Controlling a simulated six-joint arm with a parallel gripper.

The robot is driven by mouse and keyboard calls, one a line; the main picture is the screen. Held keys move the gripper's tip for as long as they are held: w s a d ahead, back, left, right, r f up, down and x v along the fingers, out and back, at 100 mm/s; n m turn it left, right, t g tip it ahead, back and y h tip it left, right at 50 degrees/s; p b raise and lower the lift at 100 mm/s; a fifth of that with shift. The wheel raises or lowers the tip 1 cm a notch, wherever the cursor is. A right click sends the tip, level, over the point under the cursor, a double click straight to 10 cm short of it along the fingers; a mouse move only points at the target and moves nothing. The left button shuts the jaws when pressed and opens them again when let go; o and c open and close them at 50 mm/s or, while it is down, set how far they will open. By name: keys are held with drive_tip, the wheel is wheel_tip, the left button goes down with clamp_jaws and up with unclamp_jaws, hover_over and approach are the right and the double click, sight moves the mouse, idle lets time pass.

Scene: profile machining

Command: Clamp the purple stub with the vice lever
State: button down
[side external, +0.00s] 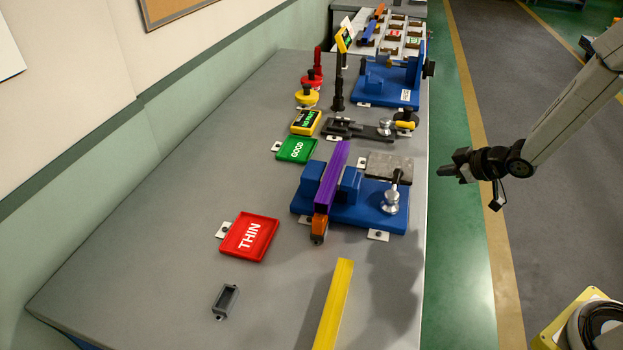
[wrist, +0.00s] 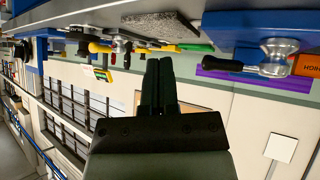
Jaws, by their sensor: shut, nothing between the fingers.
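The purple stub (side external: 333,180) lies between the two blue jaws of the blue vice (side external: 365,213), with an orange block (side external: 320,228) at its near end. I cannot tell how tightly the jaws hold it. The vice lever (side external: 394,190) has a silver round base and a black handle, at the vice's right side. In the wrist view, which is upside down, the lever (wrist: 238,67) and part of the purple stub (wrist: 212,75) show at upper right. My gripper (side external: 445,171) is shut and empty, off the table's right edge, apart from the lever; its fingers show in the wrist view (wrist: 158,78).
A yellow bar (side external: 334,305), a red THIN tray (side external: 250,237) and a small grey holder (side external: 225,301) are at the front. A green GOOD tray (side external: 297,149), a black clamp fixture (side external: 358,130) and another blue vice (side external: 388,82) stand farther back. The aisle around my gripper is clear.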

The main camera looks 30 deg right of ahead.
drive_tip(key=s+a+r+m+g+h, duration=0.25)
drive_tip(key=s+a+m+g, duration=0.35)
drive_tip(key=s+a, duration=0.6)
drive_tip(key=n+t+y, duration=0.7)
drive_tip(key=n+t, duration=0.1)
approach(408, 195)
drive_tip(key=w+d, duration=0.3)
drive_tip(key=d, duration=0.2)
drive_tip(key=s+t+y, duration=0.1)
drive_tip(key=s+y, duration=0.1)
drive_tip(key=s+n+t+y, duration=0.1)
drive_tip(key=s+y, duration=0.2)
drive_tip(key=shift+s+a+y, duration=0.1)
drive_tip(key=shift+s+y, duration=0.15)
drive_tip(key=shift+s, duration=0.1)
drive_tip(key=shift+w, duration=0.1)
drive_tip(key=shift+x, duration=6.95)
